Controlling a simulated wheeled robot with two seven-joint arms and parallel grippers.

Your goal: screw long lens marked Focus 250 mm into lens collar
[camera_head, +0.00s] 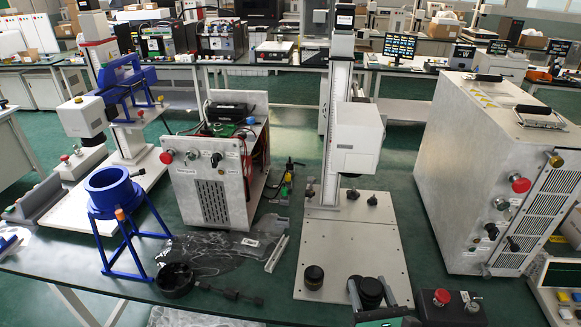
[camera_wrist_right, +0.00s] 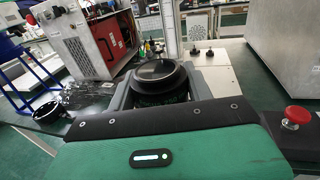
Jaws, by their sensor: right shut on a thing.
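My right gripper (camera_head: 372,292) is at the bottom of the head view, over the front of the column's base plate. It is shut on a round black lens (camera_wrist_right: 162,80), whose glass faces up between the grey fingers in the right wrist view. The white head (camera_head: 358,138) on the lift column (camera_head: 336,100) is above and behind the gripper, well apart from the lens. A lens collar is not clearly visible; the head's underside is mostly hidden. My left gripper is not in view.
Another short black lens-like cylinder (camera_head: 313,277) stands on the base plate (camera_head: 340,235). Large metal cabinets (camera_head: 480,165) flank the plate. A red-button box (camera_head: 446,304) stands to the right.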

